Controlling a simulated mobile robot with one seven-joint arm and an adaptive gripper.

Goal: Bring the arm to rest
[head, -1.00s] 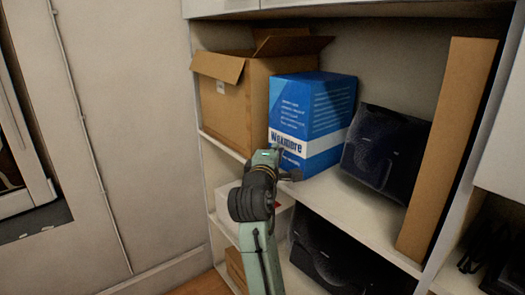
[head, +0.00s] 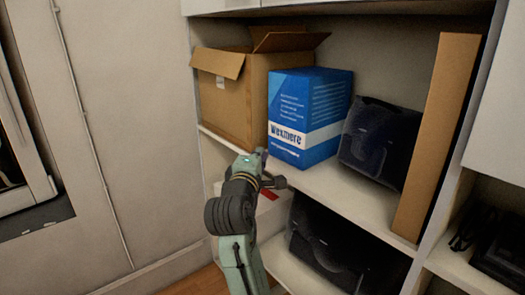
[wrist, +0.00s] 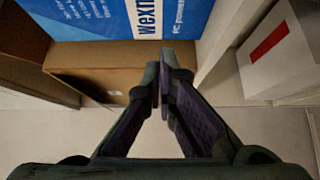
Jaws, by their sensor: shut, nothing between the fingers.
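My gripper (head: 268,168) is in front of the shelf unit, at about the height of the middle shelf board. In the wrist view my gripper (wrist: 162,85) shows its two fingers brought together at the tips with nothing between them. A blue and white box (head: 308,115) stands upright on the middle shelf, just behind the gripper. The box also shows at the top of the wrist view (wrist: 110,15). In the head view the gripper appears apart from the box.
An open cardboard box (head: 235,100) stands left of the blue box. A dark case (head: 378,142) and a tall cardboard panel (head: 437,140) stand to its right. Another dark case (head: 335,250) is on the shelf below. A white box with a red mark (wrist: 285,50) shows right of the fingers.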

